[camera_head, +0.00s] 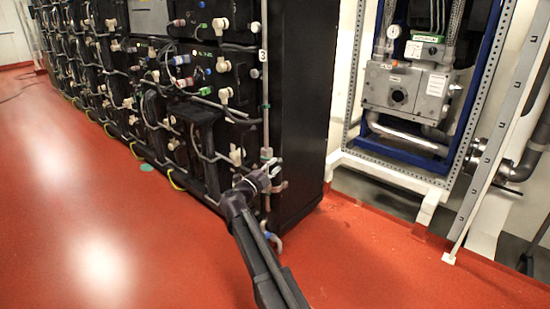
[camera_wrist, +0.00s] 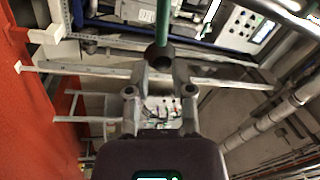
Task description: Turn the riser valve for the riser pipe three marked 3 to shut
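The riser pipe three (camera_head: 265,110) runs upright along the front corner of the black rack, with a white label "3" (camera_head: 263,56) near its top. My gripper (camera_head: 272,176) is at the pipe's lower part, just below a pale fitting (camera_head: 266,153). The valve handle's position is not clear in the head view. In the wrist view, a dark round part (camera_wrist: 159,55) with a green rod (camera_wrist: 163,22) lies at the tips of my gripper (camera_wrist: 159,72). The fingers are apart on either side of it. Whether they touch or grip it cannot be told.
The black battery rack (camera_head: 302,110) stands beside the pipe, with many cables and connectors on its front. A grey pump unit (camera_head: 405,90) sits in a blue frame at the right.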

